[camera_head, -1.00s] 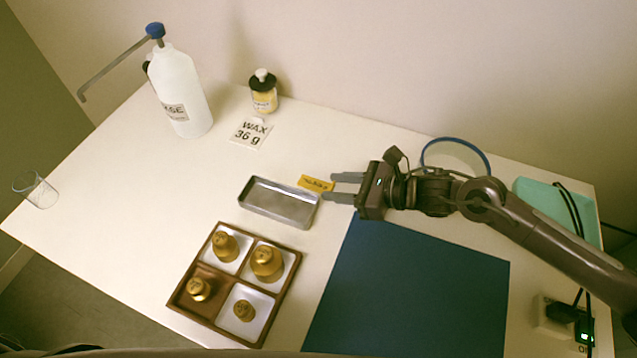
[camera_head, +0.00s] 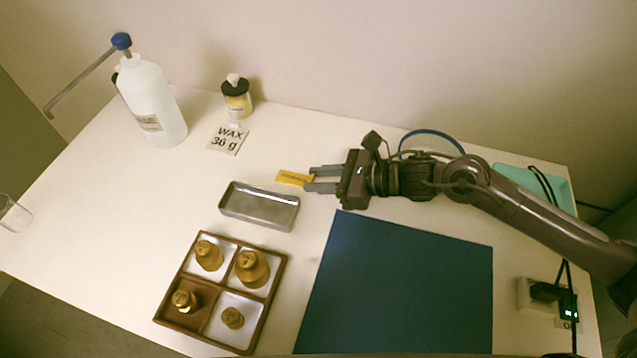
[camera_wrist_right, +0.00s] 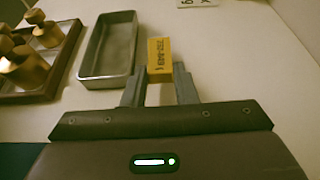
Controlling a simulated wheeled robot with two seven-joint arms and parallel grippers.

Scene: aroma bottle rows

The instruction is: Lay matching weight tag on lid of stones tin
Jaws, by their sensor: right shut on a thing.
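My right gripper (camera_head: 314,179) is shut on a small yellow block (camera_head: 293,178) with dark print, near the middle of the table. In the right wrist view the yellow block (camera_wrist_right: 159,58) sits between the two fingertips; its print is too small to read. I cannot tell whether it touches the table. No lidded tin labelled stones can be made out. Brass weights, one of them a large one (camera_head: 252,268), stand in a wooden divided tray (camera_head: 273,293). A white card reading WAX 36 g (camera_head: 228,139) lies at the back. My left gripper is not in view.
An empty grey metal tray (camera_head: 260,223) lies just left of the yellow block. A blue mat (camera_head: 398,285) is in front of my right arm. A teal tray (camera_head: 512,180) is right.

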